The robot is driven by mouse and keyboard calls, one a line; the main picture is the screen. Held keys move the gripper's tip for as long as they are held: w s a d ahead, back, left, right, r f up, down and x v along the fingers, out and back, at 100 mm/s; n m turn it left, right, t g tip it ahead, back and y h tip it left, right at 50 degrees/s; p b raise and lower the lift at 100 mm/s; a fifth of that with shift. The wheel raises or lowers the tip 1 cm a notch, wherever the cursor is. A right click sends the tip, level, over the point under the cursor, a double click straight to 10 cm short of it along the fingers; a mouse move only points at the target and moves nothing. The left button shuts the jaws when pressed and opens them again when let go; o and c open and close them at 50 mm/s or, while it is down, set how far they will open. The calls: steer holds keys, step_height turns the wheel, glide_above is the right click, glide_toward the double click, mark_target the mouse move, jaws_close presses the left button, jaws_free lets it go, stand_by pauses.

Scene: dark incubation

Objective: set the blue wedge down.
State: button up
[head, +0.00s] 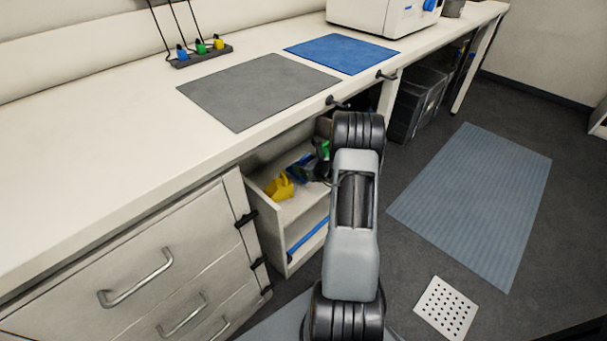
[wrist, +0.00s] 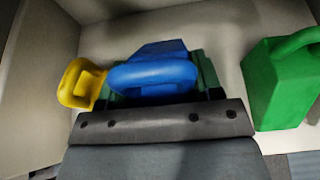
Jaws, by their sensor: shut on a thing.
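The blue wedge (wrist: 150,76) has a rounded loop handle and sits between the fingers of my gripper (wrist: 158,92), which is shut on it. In the head view the wedge (head: 298,168) is a small, partly hidden blue patch in the open compartment under the counter. My gripper (head: 312,167) reaches into that compartment. I cannot tell whether the wedge touches the compartment floor.
A yellow piece (wrist: 80,84) lies close left of the wedge and a green piece (wrist: 280,80) stands to the right. The compartment (head: 288,212) has pale walls. Above, the counter holds a grey mat (head: 258,90), a blue mat (head: 342,53) and a peg rack (head: 202,57).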

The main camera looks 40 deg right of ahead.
steer(key=shift+f+b, duration=0.5)
steer(key=shift+f, duration=1.25)
steer(key=shift+f, duration=0.15)
steer(key=o, duration=1.1)
steer(key=shift+s+r, duration=0.1)
steer(key=shift+r, duration=0.15)
steer(key=p+v, duration=0.2)
steer(key=v, duration=1)
steer(key=shift+f+p, duration=0.1)
steer(key=shift+p, duration=0.25)
